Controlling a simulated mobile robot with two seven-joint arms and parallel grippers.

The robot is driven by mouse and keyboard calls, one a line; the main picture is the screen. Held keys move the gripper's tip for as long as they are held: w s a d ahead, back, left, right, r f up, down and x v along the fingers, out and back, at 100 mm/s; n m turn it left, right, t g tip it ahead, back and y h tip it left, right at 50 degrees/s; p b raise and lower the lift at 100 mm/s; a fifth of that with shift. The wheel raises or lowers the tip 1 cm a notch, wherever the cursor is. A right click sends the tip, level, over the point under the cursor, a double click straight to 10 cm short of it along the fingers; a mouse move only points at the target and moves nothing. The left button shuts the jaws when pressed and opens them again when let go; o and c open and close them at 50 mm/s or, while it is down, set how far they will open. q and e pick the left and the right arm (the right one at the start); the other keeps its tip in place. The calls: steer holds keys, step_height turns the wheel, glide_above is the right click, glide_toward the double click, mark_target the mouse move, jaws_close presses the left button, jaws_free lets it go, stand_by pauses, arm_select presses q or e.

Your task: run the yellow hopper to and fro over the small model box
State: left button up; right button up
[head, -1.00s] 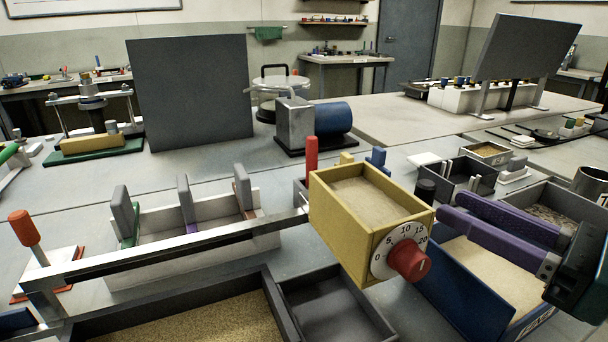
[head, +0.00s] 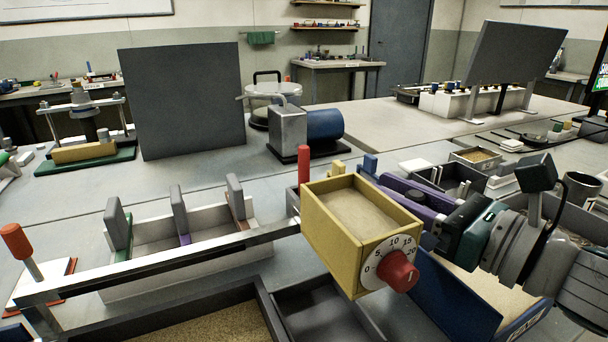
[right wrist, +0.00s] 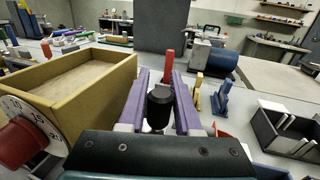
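The yellow hopper (head: 333,238), filled with sand, has a numbered dial and red knob on its front. It sits at the right end of a metal rail (head: 170,258) and also shows at left in the right wrist view (right wrist: 85,88). Below it are a dark-walled tray (head: 262,305) with sand and an empty grey compartment; I cannot tell which box is the small model box. My right gripper (head: 378,183) is beside the hopper's right side. Its purple fingers (right wrist: 160,75) are apart, with a black knob (right wrist: 159,105) between them; contact is unclear. My left gripper is out of view.
A pale box with upright gates (head: 178,215) stands behind the rail. A red post (head: 303,165) is behind the hopper. A blue-walled sand box (head: 450,295) lies under my right arm, with small dark bins (right wrist: 285,130) to the right.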

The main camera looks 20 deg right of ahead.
jaws_close()
stand_by(1.2)
